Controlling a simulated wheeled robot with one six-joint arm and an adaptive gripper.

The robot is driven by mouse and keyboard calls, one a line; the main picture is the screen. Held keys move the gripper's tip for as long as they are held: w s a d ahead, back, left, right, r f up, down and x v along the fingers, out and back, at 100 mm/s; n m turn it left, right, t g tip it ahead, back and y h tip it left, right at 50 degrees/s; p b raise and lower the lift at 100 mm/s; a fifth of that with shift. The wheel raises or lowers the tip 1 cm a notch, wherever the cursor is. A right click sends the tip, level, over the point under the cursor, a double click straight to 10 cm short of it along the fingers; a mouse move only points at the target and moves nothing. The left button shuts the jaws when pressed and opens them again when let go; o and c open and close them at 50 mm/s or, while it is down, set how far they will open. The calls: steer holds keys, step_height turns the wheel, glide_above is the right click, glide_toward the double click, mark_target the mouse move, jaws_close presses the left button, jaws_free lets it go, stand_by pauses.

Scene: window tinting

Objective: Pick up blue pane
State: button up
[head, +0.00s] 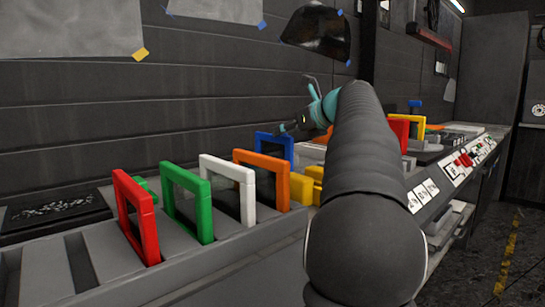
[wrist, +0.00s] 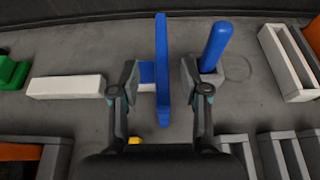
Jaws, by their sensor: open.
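The blue pane (head: 268,137) stands upright behind the orange-framed pane in the row at the head view's middle. In the wrist view the blue pane (wrist: 161,65) is seen nearly edge-on, as a thin upright strip. My gripper (wrist: 160,82) is open, with one finger on each side of the pane. Gaps show between the pane and the fingers, the left one partly filled by a blue part and a white piece. In the head view my gripper (head: 286,129) is just above the blue pane's top; my arm hides what lies behind it.
Red (head: 136,215), green (head: 187,200), white (head: 228,185) and orange (head: 262,172) framed panes stand in front. A blue post (wrist: 215,47) rises close to the right finger. A white bar (wrist: 66,87) lies left; a white tray (wrist: 268,42) lies right. A wall runs behind.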

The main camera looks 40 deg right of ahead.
glide_above(273, 155)
steer(key=w, duration=0.1)
steer(key=shift+d+f, duration=0.2)
steer(key=shift+f, duration=0.35)
steer(key=shift+d+f, duration=0.15)
steer(key=shift+f, duration=0.4)
jaws_close()
